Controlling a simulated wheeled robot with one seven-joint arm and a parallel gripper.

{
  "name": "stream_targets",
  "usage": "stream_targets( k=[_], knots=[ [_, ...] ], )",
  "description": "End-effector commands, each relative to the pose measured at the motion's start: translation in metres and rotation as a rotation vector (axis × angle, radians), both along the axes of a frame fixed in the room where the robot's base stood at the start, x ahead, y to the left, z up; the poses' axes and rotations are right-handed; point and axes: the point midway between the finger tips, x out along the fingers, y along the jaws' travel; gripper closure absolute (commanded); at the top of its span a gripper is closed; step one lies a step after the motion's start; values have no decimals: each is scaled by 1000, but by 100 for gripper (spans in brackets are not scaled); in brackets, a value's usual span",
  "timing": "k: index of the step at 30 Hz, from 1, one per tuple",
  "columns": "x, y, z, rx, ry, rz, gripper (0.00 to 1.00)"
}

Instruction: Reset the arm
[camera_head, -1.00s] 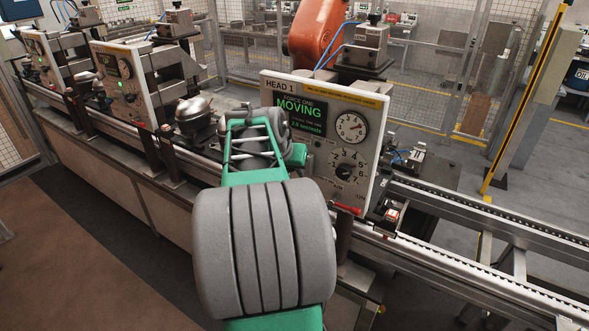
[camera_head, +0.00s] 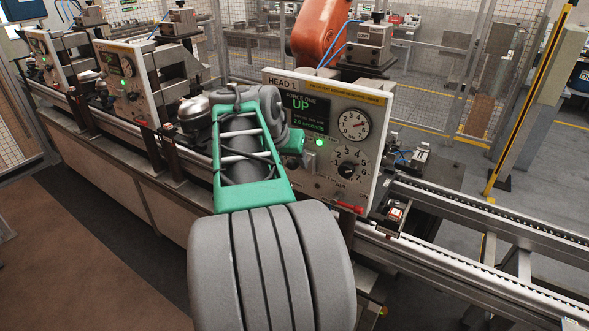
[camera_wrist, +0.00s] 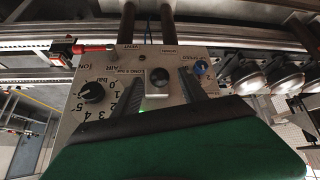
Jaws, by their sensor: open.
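My arm (camera_head: 250,160), with green and grey links, reaches from the bottom of the head view to the front of the HEAD 1 panel (camera_head: 375,130).
The panel carries a gauge (camera_head: 353,124), a black knob (camera_head: 348,170) and a red handle (camera_head: 347,207). Rails (camera_head: 480,250) run right. An orange robot arm (camera_head: 318,32) is behind. Floor at left is clear.

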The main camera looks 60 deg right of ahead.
Motion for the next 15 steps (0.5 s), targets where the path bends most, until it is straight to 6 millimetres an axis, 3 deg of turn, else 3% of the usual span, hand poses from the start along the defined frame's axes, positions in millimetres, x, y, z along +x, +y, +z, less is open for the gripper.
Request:
stream_targets(
  k=[6, 15],
  knots=[
    [-2, 14, 19, 0, 1, 2, 50],
    [-2, 13, 20, 1, 2, 0, 50]
  ],
)
